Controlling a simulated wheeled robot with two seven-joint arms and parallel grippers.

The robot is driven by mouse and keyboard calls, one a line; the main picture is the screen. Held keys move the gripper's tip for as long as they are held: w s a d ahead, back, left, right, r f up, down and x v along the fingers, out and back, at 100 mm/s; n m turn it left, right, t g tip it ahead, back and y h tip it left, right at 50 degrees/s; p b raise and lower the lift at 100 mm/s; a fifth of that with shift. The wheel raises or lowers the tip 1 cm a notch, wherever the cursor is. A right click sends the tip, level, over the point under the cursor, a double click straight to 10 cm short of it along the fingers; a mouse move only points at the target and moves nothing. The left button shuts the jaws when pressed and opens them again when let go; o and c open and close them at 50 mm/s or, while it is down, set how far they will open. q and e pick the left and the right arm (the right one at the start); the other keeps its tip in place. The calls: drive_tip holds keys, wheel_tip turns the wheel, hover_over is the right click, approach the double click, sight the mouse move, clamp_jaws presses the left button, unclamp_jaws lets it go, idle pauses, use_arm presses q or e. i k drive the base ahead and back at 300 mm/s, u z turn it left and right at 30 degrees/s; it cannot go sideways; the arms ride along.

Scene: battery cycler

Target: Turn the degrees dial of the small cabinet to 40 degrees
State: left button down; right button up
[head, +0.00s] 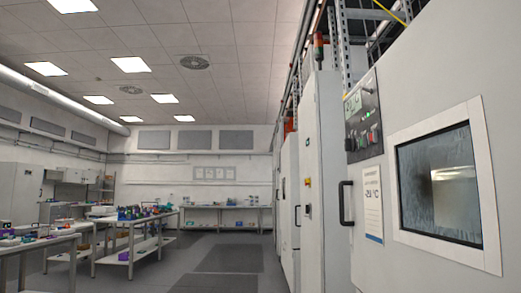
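A light grey cabinet (430,90) stands close on the right, with a white-framed window (440,185) in its front. A dark control panel (362,115) with small knobs or buttons and green-lit displays sits at the upper left of its front. I cannot tell which knob is a degrees dial, nor read any setting. A paper sign (372,204) reading about -25 °C hangs below the panel. A black door handle (346,203) is at the cabinet's left edge. Neither of my grippers is in view.
Tall grey cabinets (318,150) line the right side beyond. Workbenches (135,245) with several small items stand on the left, and another bench (215,207) is at the back wall. The grey floor aisle (225,262) between them is clear.

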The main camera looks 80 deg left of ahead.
sight(350, 144)
drive_tip(key=u, duration=2.7)
drive_tip(key=i, duration=0.9)
drive_tip(key=u, duration=0.7)
drive_tip(key=i, duration=1.05)
drive_tip(key=z, duration=0.35)
